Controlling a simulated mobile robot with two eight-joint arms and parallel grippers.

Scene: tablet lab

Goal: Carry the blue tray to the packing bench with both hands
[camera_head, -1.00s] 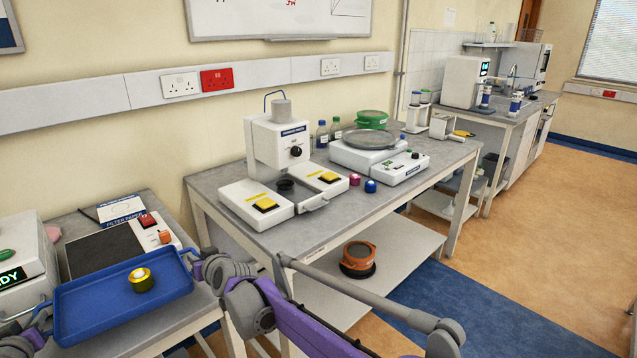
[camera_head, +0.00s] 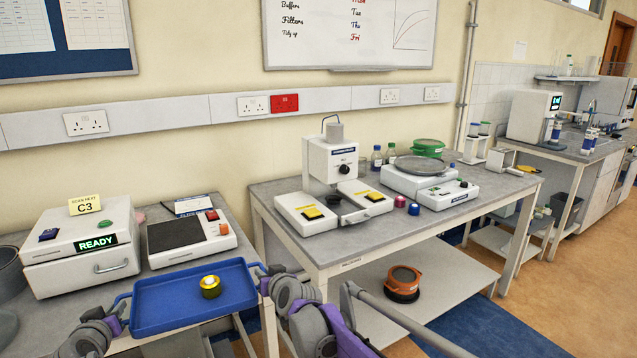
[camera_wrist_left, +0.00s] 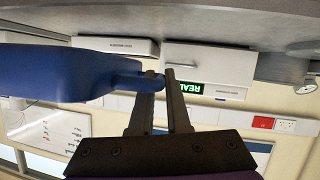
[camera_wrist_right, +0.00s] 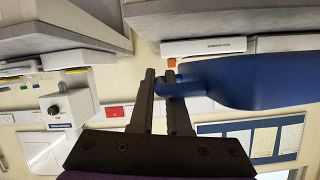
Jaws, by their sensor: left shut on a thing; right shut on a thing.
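The blue tray (camera_head: 170,312) is at the lower left of the head view and looks level. A small yellow and black round item (camera_head: 210,286) sits in it. My left gripper (camera_head: 122,309) is shut on the tray's left handle; the left wrist view shows its fingers (camera_wrist_left: 160,78) at the tray's end (camera_wrist_left: 60,72). My right gripper (camera_head: 265,278) is shut on the right handle; the right wrist view shows its fingers (camera_wrist_right: 160,78) there beside the tray (camera_wrist_right: 245,80). I cannot tell which bench is the packing bench.
Behind the tray, a left bench (camera_head: 240,208) bears a white READY box (camera_head: 60,275) and a dark-topped device (camera_head: 178,235). A longer bench (camera_head: 275,190) to the right holds a white press-like machine (camera_head: 330,160) and a balance (camera_head: 405,180). Open floor (camera_head: 590,290) lies at the right.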

